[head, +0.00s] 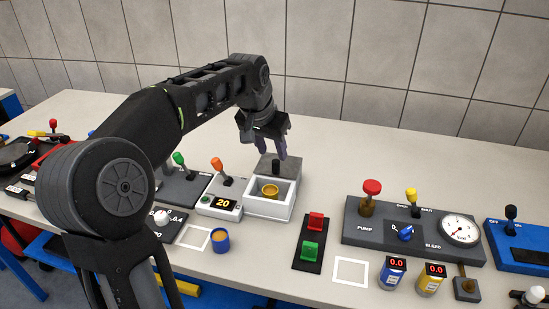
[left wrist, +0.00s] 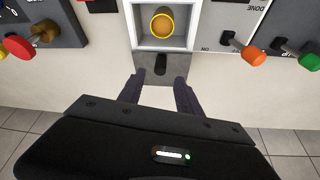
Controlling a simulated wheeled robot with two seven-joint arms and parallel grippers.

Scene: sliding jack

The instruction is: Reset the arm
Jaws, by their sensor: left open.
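My left arm comes in from the left in the head view and reaches over the table. My left gripper (head: 280,148) is open and empty, pointing down just behind a grey block with a black knob (head: 276,166). In the left wrist view the open fingers (left wrist: 160,88) lie on either side of the line to that black knob (left wrist: 160,64), with no clear contact. In front of the knob is a white open box (head: 268,209) holding a yellow-rimmed cup (head: 270,190), which also shows in the left wrist view (left wrist: 161,24). My right gripper is not in view.
An orange-lever box (head: 219,205) reading 20 stands left of the white box. A blue cup (head: 220,240) sits in front. Red and green buttons (head: 311,243) and a pump panel (head: 415,240) with a gauge are to the right. The tabletop behind the panel is clear.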

